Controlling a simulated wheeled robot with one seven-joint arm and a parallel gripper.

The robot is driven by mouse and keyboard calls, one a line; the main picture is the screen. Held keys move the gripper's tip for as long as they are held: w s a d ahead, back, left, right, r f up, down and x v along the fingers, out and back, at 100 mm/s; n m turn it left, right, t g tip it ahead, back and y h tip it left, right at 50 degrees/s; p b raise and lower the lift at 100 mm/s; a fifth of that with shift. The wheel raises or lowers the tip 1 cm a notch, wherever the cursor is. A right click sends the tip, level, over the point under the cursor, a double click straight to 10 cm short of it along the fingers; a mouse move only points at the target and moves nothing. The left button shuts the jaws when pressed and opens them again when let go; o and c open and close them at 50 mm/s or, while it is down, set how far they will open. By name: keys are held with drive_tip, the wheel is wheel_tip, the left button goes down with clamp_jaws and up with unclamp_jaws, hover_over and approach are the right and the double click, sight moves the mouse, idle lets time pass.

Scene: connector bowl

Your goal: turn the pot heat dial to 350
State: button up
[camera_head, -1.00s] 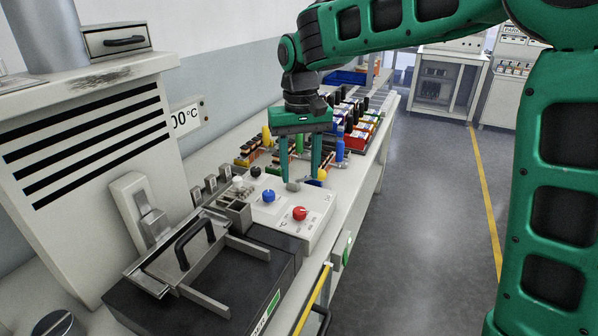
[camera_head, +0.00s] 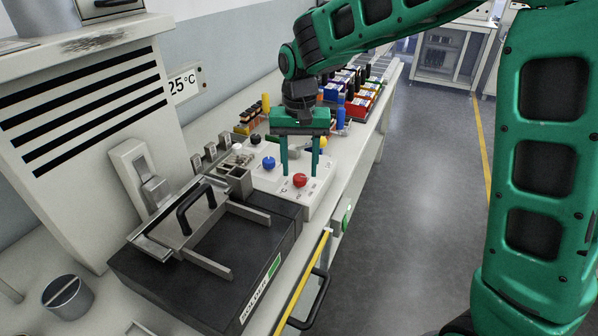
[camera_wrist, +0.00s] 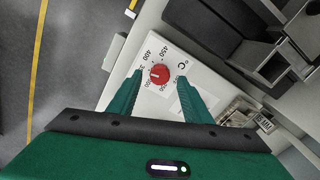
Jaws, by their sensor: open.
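The red dial (camera_head: 300,180) sits on a white control panel (camera_head: 262,182). In the wrist view the red dial (camera_wrist: 160,74) has a printed °C scale around it, with 400 and 450 legible; where its pointer mark sits is too small to read surely. My gripper (camera_head: 300,172) is open, its fingers pointing down on either side of the dial. In the wrist view my gripper (camera_wrist: 160,80) shows a gap between each finger and the dial. A wall sign (camera_head: 184,84) ends in "25 °C"; its left part is hidden by the vented cabinet.
A dark pot unit (camera_head: 190,270) with a handled lid (camera_head: 190,222) stands in front. Several coloured bins (camera_head: 362,100) stand behind. The floor (camera_head: 400,230) right of the bench is clear.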

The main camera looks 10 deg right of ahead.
sight(300, 176)
drive_tip(key=shift+f, duration=1.15)
drive_tip(key=c, duration=1.1)
drive_tip(key=shift+o, duration=0.2)
drive_tip(key=shift+n, duration=1.7)
drive_tip(key=o, duration=1.1)
drive_tip(key=shift+c, duration=0.2)
wheel_tip(300, 176, up, 11)
drive_tip(key=shift+f, duration=0.1)
